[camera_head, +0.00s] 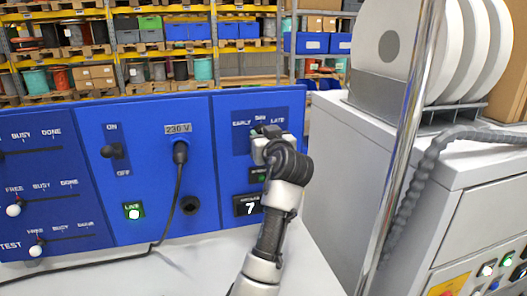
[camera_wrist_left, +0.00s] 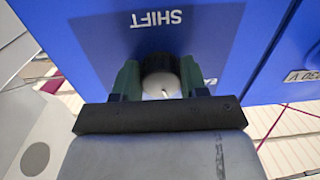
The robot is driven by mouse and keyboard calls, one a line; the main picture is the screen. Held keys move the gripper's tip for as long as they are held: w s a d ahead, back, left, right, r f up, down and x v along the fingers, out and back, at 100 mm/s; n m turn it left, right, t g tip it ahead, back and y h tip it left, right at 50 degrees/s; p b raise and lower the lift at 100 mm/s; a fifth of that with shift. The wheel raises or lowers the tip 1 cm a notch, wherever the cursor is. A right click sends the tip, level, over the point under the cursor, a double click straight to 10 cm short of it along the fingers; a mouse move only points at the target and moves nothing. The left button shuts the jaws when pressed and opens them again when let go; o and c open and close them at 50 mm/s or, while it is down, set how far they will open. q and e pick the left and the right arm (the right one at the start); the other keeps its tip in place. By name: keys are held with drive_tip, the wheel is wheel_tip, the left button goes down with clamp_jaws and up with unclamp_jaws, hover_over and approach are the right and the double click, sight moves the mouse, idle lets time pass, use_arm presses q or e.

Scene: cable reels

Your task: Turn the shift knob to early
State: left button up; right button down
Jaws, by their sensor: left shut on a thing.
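The shift knob (camera_wrist_left: 160,82) is a dark round knob with a pale face and a small white mark, on a dark blue plate (camera_wrist_left: 90,30) lettered SHIFT. The wrist view shows the lettering upside down. My left gripper (camera_wrist_left: 160,80) is shut on the knob, one dark finger on each side. In the head view my left gripper (camera_head: 264,138) covers the knob, below the words EARLY and LATE on the right blue panel (camera_head: 228,180). I cannot tell which position the knob points to. My right gripper is not in view.
A 230 V plug (camera_head: 180,152) with a black cable and an on/off switch (camera_head: 113,151) are left of the gripper. Sliders with white knobs line the left panel. A chrome pole (camera_head: 400,150) and grey cabinet (camera_head: 330,150) with reels (camera_head: 388,38) stand right.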

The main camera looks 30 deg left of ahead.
use_arm(q)
drive_tip(key=n+b, duration=0.5)
drive_tip(key=b, duration=0.2)
drive_tip(key=shift+w+d+f, duration=0.1)
drive_tip(key=shift+f, duration=0.05)
drive_tip(key=shift+r+n+b, duration=0.15)
drive_tip(key=shift+n+b, duration=0.5)
drive_tip(key=shift+n, duration=0.3)
drive_tip(key=shift+r+n+b, duration=0.1)
drive_tip(key=shift+n+b, duration=0.55)
drive_tip(key=shift+n, duration=0.3)
drive_tip(key=o, duration=0.9)
